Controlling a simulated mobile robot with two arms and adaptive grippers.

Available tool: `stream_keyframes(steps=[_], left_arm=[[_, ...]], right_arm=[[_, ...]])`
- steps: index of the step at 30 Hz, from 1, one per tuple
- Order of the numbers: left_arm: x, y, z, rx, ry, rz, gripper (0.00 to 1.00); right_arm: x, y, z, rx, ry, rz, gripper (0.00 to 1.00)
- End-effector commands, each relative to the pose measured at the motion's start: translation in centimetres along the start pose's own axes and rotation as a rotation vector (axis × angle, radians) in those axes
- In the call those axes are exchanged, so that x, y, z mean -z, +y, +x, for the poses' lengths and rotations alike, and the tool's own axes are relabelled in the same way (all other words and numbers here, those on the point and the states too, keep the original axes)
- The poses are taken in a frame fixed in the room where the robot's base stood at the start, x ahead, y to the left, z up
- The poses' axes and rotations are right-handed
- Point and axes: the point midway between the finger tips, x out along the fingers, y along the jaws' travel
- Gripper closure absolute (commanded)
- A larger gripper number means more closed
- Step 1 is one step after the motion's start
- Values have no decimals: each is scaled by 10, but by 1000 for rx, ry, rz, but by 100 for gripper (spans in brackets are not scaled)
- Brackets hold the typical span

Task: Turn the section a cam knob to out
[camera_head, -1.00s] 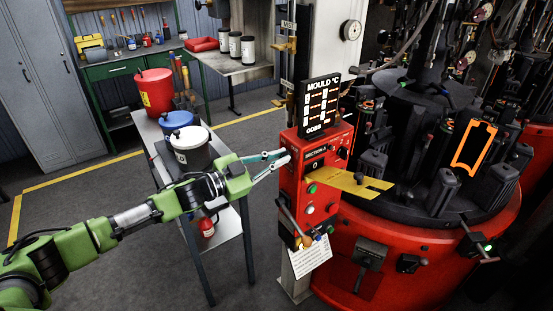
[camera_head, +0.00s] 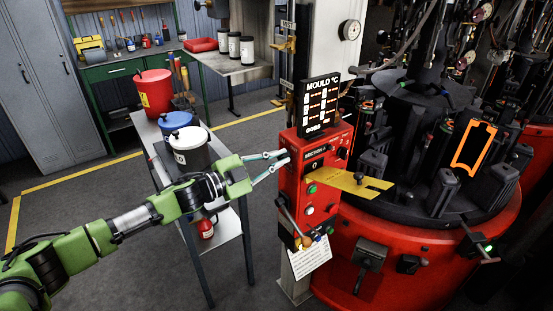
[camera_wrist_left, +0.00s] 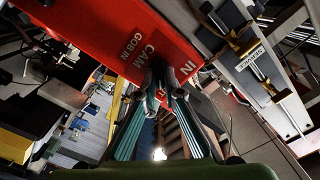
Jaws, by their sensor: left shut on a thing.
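The red control box (camera_head: 297,185) marked SECTION A stands right of centre in the head view, beside the round red machine. My left gripper (camera_head: 287,157) reaches it from the left, with its teal fingers at the box's left side. In the left wrist view, the red panel (camera_wrist_left: 90,35) bears the words CAM, GOB and IN. The left fingers (camera_wrist_left: 160,88) come together on the cam knob (camera_wrist_left: 157,72) beside these words. The knob is small, dark and mostly hidden by the fingers, so its exact angle cannot be told. My right gripper is not in view.
A MOULD °C display (camera_head: 319,105) stands on the box, and a yellow plate (camera_head: 345,184) juts from its right side. A metal cart (camera_head: 225,222) with red, blue and white buckets is behind my left arm. Grey floor is clear at the left.

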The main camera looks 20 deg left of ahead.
Motion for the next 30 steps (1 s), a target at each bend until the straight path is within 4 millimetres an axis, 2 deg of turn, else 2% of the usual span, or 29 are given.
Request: stream_keyframes(steps=[1,3,4,5,6,20,23,30], left_arm=[[5,-7,2,10,8,6,100],[5,-7,2,10,8,6,100],[5,-7,2,10,8,6,84],[5,-7,2,10,8,6,76],[5,-7,2,10,8,5,75],[2,-2,-2,4,4,0,75],[1,-2,-12,3,2,0,75],[0,0,-57,0,-1,-1,75]], right_arm=[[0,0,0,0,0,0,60],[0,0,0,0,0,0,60],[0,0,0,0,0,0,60],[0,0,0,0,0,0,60],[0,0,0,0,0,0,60],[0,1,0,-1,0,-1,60],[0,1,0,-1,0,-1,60],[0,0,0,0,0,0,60]])
